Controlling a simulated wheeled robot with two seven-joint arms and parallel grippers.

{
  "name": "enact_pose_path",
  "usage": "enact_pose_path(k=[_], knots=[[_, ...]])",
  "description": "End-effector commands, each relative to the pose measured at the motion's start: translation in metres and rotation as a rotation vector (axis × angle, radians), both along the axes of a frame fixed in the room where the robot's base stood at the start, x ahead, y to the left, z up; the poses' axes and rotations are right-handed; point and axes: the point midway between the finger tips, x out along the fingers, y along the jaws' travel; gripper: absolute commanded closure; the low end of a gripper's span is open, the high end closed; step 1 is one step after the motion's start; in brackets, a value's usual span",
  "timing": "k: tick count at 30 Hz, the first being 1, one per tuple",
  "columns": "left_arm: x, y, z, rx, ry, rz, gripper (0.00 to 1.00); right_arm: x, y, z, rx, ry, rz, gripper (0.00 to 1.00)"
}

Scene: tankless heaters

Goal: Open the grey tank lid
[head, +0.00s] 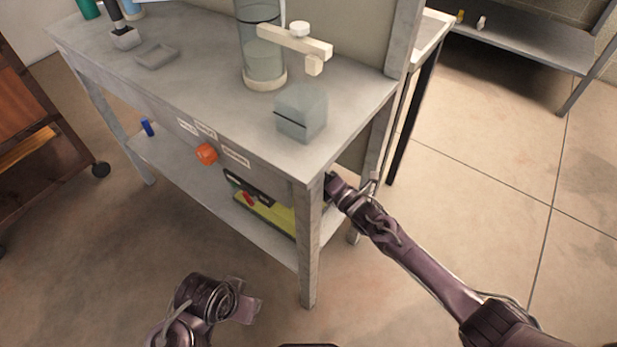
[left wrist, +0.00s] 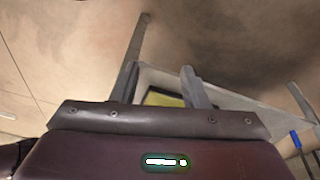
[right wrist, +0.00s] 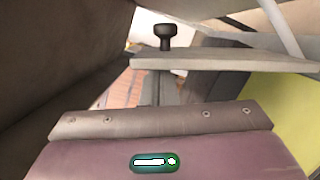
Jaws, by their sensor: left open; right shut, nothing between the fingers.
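A translucent grey box (head: 301,113) with a dark seam stands on the bench top, and appears closed. My left gripper (left wrist: 158,84) is open and empty, low in front of the bench; it shows in the head view (head: 246,292).
The bench (head: 200,95) carries a glass cylinder (head: 263,55) with a wooden arm (head: 292,42) and a small tray (head: 156,55). An orange knob (head: 206,154) is on its front. A yellow-green item (head: 268,212) is on the lower shelf.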

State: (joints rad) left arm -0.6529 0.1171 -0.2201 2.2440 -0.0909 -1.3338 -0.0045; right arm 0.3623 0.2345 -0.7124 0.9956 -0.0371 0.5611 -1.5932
Motion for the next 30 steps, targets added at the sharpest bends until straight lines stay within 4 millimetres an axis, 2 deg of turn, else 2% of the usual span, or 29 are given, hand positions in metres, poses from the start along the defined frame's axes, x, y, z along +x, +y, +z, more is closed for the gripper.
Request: enact_pose_path(k=[4, 14, 21, 30], knots=[[-0.001, 0.001, 0.0, 0.004, 0.007, 0.003, 0.59, 0.016, -0.012, 0.009, 0.077, 0.105, -0.002, 1.0], [0.004, -0.008, -0.006, -0.025, -0.045, -0.014, 0.59, 0.043, -0.032, 0.014, 0.214, 0.296, -0.002, 1.0], [0.008, -0.02, -0.008, -0.058, -0.095, -0.032, 0.59, 0.054, -0.039, 0.016, 0.212, 0.293, 0.0, 1.0], [0.01, -0.024, -0.006, -0.069, -0.119, -0.037, 0.59, 0.057, -0.042, 0.017, 0.213, 0.294, 0.0, 1.0]])
